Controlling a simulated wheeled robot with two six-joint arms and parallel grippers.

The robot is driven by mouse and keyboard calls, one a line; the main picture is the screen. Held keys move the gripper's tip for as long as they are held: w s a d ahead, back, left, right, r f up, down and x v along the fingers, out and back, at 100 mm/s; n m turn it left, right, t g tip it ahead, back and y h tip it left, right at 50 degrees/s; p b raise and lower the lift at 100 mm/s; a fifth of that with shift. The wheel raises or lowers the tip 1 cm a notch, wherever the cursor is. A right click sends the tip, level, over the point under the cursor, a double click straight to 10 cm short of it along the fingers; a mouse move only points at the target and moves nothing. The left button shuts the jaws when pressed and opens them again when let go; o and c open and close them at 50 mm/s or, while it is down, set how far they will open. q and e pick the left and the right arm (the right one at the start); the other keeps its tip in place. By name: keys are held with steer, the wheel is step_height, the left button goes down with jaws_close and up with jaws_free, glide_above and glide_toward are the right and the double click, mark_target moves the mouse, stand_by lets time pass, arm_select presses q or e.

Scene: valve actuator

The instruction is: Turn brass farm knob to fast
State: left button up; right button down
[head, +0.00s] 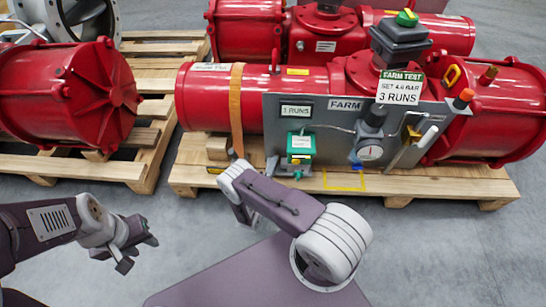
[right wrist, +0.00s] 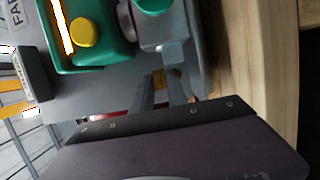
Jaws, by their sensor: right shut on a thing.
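The grey FARM panel (head: 335,150) stands in front of a red actuator and carries a green valve box (head: 301,143). In the right wrist view, the green box (right wrist: 92,25) fills the upper left, with a round yellow button on its face. My right gripper (right wrist: 166,92) has its fingers pointed at a small brass knob (right wrist: 174,78) below a grey fitting (right wrist: 166,55). They are shut on this knob, which is mostly hidden between them. Any fast mark is not readable. My right fingers are not clear in the head view. My left gripper (head: 142,256) is open and empty, low at the left.
The panel also holds a regulator with a gauge (head: 370,152) and a brass-and-white lever (head: 412,134) to its right. A wooden pallet (head: 440,187) lies under the actuator. Another red actuator (head: 65,95) is at the left. The grey floor in front is clear.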

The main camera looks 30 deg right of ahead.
arm_select(q)
steer(key=shift+r+p, duration=1.2)
steer(key=shift+r, duration=0.45)
arm_select(e)
steer(key=shift+s+d+r+n+t+y, duration=0.1)
steer(key=shift+r+n+t+y, duration=0.05)
steer(key=shift+n+t+y, duration=0.5)
steer(key=shift+d+r+n+t+y, duration=0.1)
steer(key=shift+n+t+y, duration=0.45)
steer(key=shift+t+y, duration=0.15)
steer(key=c, duration=1.4)
jaws_free()
steer(key=shift+c, duration=0.2)
arm_select(q)
steer(key=shift+s, duration=0.1)
arm_select(e)
steer(key=shift+a+f, duration=0.1)
steer(key=shift+f, duration=0.05)
